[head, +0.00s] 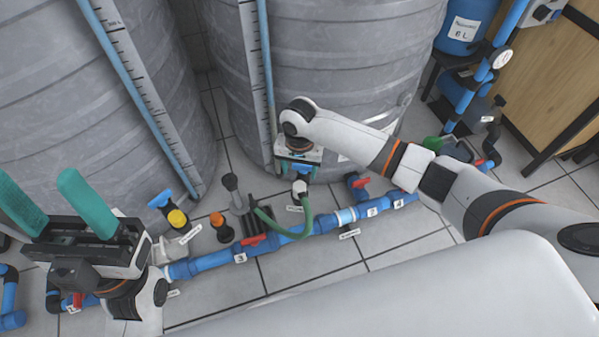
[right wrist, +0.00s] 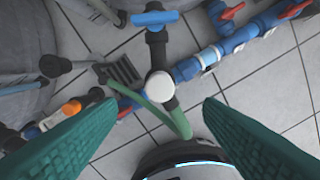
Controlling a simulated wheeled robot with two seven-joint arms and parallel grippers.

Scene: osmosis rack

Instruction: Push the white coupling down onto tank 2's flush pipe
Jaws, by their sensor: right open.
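The white coupling (head: 300,187) shows in the head view just below my right gripper (head: 298,168). In the right wrist view, the coupling (right wrist: 160,86) is a round white cap at the end of a black pipe piece, between and a little beyond the two teal fingers of my right gripper (right wrist: 160,104). Those fingers are spread apart and appear not to touch it. A green hose (head: 303,226) curves down beside it. How far the coupling sits on the flush pipe cannot be told. My left gripper (head: 42,190) is open and empty at the left.
Large grey tanks (head: 350,70) stand behind. A blue pipe (head: 315,225) with red-handled valves runs low across the tiled floor. A blue-handled valve (right wrist: 155,18) is close to the coupling. Yellow (head: 178,218) and orange (head: 217,219) caps stand to the left.

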